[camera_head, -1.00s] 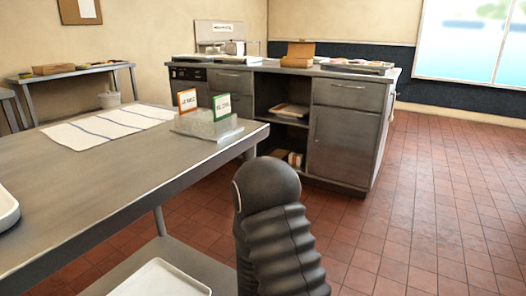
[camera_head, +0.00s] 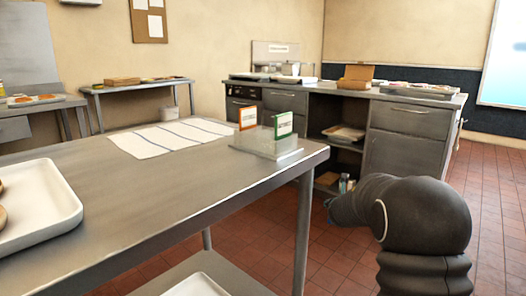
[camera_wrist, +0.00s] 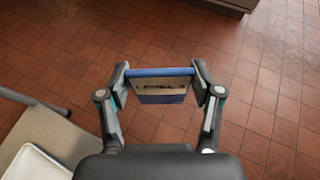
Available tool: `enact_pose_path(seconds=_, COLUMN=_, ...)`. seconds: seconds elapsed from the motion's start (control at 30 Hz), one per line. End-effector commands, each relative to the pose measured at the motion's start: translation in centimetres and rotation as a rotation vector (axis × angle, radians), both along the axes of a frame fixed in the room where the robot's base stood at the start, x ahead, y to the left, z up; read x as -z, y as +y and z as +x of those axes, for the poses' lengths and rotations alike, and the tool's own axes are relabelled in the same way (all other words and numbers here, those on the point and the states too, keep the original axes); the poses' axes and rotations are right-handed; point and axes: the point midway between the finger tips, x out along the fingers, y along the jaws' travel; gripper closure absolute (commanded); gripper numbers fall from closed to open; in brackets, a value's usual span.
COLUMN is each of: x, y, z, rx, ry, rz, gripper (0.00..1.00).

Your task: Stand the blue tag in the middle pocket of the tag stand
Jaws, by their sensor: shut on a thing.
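The blue tag (camera_wrist: 160,86) is between the fingers of my gripper (camera_wrist: 161,84) in the wrist view, with its blue edge toward the top and a pale face with dark print. My gripper is shut on it, out over the tiled floor. The clear tag stand (camera_head: 266,144) is on the steel table in the head view. An orange-edged tag (camera_head: 248,118) stands in it at the left and a green-edged tag (camera_head: 283,125) at the right, with a gap between them. My gripper's fingers and the blue tag are not clear in the head view.
The steel table (camera_head: 150,200) carries a striped cloth (camera_head: 170,137) left of the stand and a white tray (camera_head: 40,205) at the near left. A lower shelf holds another white tray (camera_head: 197,285). A counter (camera_head: 400,135) stands behind. Floor is clear at right.

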Motion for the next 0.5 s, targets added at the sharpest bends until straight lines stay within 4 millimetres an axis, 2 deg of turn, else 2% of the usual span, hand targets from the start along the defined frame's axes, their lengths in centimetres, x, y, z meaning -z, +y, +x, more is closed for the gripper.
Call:
enact_pose_path(seconds=0.03, x=-1.9, y=0.1, z=0.5, rx=-0.026, ry=-0.007, rz=0.001, gripper=0.67)
enact_pose_path(seconds=0.1, x=-4.0, y=0.3, z=1.0, rx=-0.064, ry=-0.005, rz=0.001, gripper=0.67)
enact_pose_path(seconds=0.5, x=-13.2, y=1.6, z=1.8, rx=-0.233, ry=-0.003, rz=0.001, gripper=0.67)
